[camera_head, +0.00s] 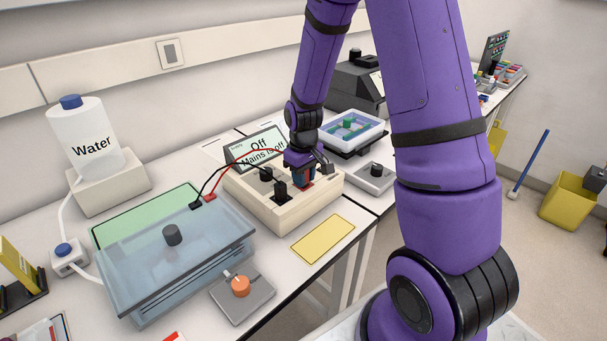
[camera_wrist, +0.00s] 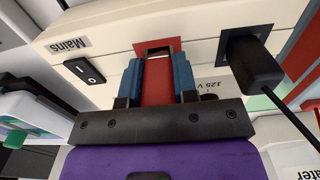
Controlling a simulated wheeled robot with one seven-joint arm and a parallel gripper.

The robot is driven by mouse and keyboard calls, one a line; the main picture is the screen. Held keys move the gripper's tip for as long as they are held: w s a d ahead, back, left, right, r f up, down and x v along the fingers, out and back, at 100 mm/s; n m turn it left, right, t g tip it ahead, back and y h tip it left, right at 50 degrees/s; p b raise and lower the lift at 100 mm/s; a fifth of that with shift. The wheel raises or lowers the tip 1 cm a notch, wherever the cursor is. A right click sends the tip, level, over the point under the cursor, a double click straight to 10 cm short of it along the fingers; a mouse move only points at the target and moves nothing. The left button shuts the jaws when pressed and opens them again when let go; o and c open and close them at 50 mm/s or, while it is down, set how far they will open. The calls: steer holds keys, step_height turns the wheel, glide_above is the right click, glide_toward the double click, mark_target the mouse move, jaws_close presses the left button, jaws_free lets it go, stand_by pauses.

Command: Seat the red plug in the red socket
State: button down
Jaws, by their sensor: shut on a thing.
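My gripper (camera_wrist: 158,85) is shut on the red plug (camera_wrist: 158,82), with a blue finger on each side of it. The plug's far end is at the red socket (camera_wrist: 157,43) on the cream power supply (camera_head: 252,197). Part of the socket's opening shows past the plug's end; I cannot tell whether the plug's tip has entered it. In the head view my gripper (camera_head: 302,174) is over the red socket (camera_head: 307,184), and the plug is mostly hidden by the fingers. A red lead (camera_head: 225,170) runs from the tank to the plug.
A black plug (camera_head: 281,189) sits in the dark socket next to the red one; it also shows in the wrist view (camera_wrist: 252,65). The Mains switch (camera_wrist: 85,70) is on the other side. The display (camera_head: 256,147) reads "Off, Mains is off". A yellow mat (camera_head: 323,239) lies in front.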

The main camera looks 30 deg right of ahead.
steer(key=shift+f, duration=0.4)
steer(key=c, duration=0.8)
jaws_free()
step_height(320, 180, up, 11)
steer(key=shift+f, duration=0.1)
steer(key=shift+r, duration=0.2)
steer(key=s+a+r+m+t, duration=0.15)
steer(key=s+a+r, duration=0.25)
steer(key=s+r, duration=0.7)
steer(key=s+a+r+t, duration=0.2)
steer(key=s+r, duration=0.6)
steer(key=s, duration=0.4)
steer(key=shift+s+a+r+m+t, duration=0.3)
steer(key=shift+s+m+t, duration=0.05)
steer(key=shift+t, duration=0.5)
